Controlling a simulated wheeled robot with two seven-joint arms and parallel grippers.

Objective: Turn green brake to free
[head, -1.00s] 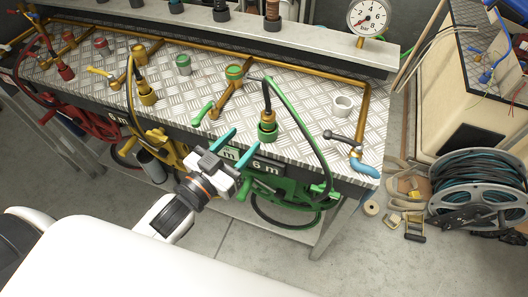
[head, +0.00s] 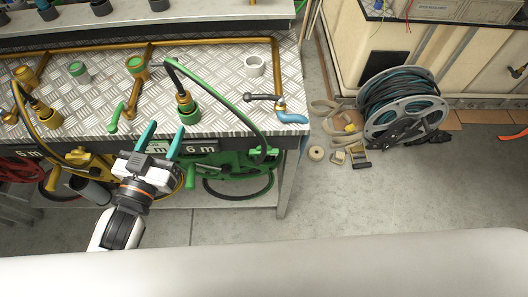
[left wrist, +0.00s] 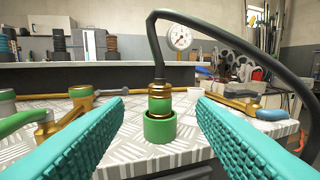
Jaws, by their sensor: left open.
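The green hose reel (head: 225,165) hangs under the front edge of the bench. A small green fitting (head: 262,153) sits at its right end; I cannot tell whether this is the brake, or its setting. My left gripper (head: 167,126) is open and empty at the bench's front edge, left of the green reel. In the left wrist view its teal fingers stand apart on either side of the green socket (left wrist: 159,128), which holds a brass hose coupling (left wrist: 160,92) and lies beyond the fingertips. The reel is hidden in that view. My right gripper is not in view.
The metal bench top (head: 215,75) carries a green valve lever (head: 115,117), a blue-handled valve (head: 290,117) and a white cup (head: 254,66). The yellow reel (head: 85,158) hangs left of the gripper. A hose drum (head: 400,105) and loose straps lie on the floor at right.

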